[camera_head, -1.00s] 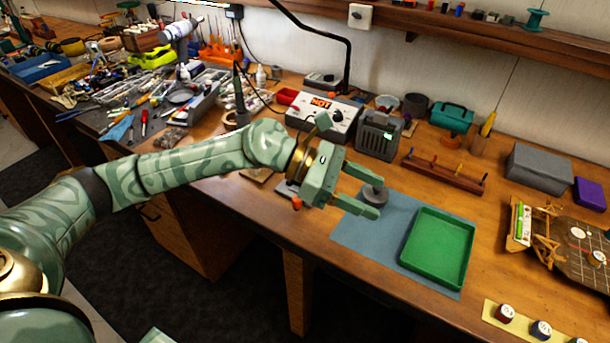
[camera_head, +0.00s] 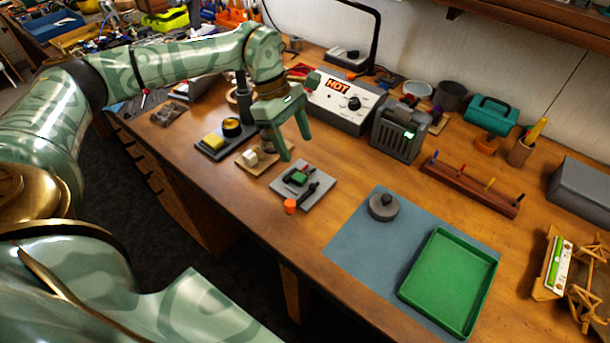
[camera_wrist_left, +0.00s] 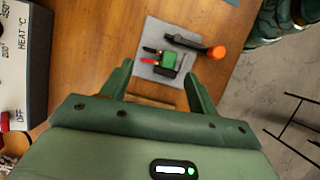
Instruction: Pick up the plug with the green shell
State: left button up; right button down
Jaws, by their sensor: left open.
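The plug with the green shell (camera_head: 298,178) lies on a small grey pad (camera_head: 318,196) on the workbench. In the left wrist view the plug (camera_wrist_left: 168,60) shows its green body with a red and a black lead or pin on one side. My left gripper (camera_head: 295,146) is open and empty, above the bench and short of the pad in the head view. In the left wrist view its two fingers (camera_wrist_left: 158,76) stand apart, with the plug just beyond and between their tips. My right gripper is not in view.
A black tool with an orange end (camera_wrist_left: 216,52) lies beside the plug on the pad. A board with a white block (camera_head: 250,156), the HOT station (camera_head: 345,100) and a grey box (camera_head: 398,132) stand nearby. A blue mat with a green tray (camera_head: 450,280) lies right.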

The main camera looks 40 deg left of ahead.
aim_at(307, 174)
pick_arm(q)
jog(key=x, duration=0.2)
jog(key=shift+s+d+f, duration=0.1)
jog(key=shift+d+f, duration=0.05)
jog(key=shift+f, duration=0.2)
jog(key=b+x, duration=0.1)
jog(key=x, duration=0.3)
jog(key=shift+f, duration=0.4)
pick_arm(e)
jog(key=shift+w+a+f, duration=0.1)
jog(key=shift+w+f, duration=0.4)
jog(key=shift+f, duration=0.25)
pick_arm(q)
jog(key=shift+r, duration=0.1)
jog(key=shift+c, duration=0.3)
jog(key=c, duration=0.6)
